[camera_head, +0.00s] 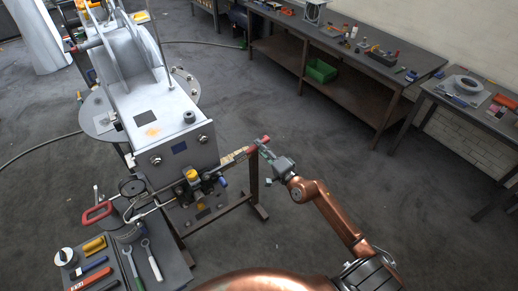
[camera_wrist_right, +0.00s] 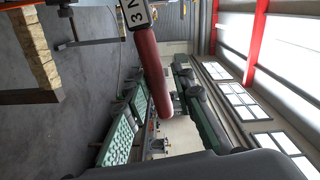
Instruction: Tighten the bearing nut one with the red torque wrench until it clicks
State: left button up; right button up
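A red-handled tool (camera_head: 262,141), apparently the torque wrench, shows at the right side of the grey metal housing (camera_head: 173,131). In the right wrist view, the red handle (camera_wrist_right: 150,65) crosses close in front of the camera, with a white tag reading "3 N" at its upper end. My right gripper (camera_head: 271,154) is at the red end of the tool. Whether its fingers are closed around the handle cannot be made out. Bolt heads show on the housing's front face, but I cannot tell which is bearing nut one. My left gripper is not in view.
A tool tray (camera_head: 155,240) with wrenches and a red-handled pump (camera_head: 97,213) with a gauge stand in front of the housing. A brown stand leg (camera_head: 254,185) is close below my right gripper. Workbenches (camera_head: 355,60) line the back right. The floor between is clear.

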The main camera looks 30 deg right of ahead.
jog(key=shift+d+f+m+b, duration=0.25)
jog(key=shift+f+m+b, duration=0.35)
jog(key=shift+f+b, duration=0.4)
jog(key=shift+f, duration=0.1)
notch_tip(320, 180, down, 4)
jog(key=b, duration=0.1)
jog(key=m+b, duration=0.1)
jog(key=shift+d+r+m+b, duration=0.1)
jog(key=shift+r+m+b, duration=0.1)
jog(key=shift+m+b, duration=0.15)
jog(key=shift+f, duration=0.15)
dwell(0.3)
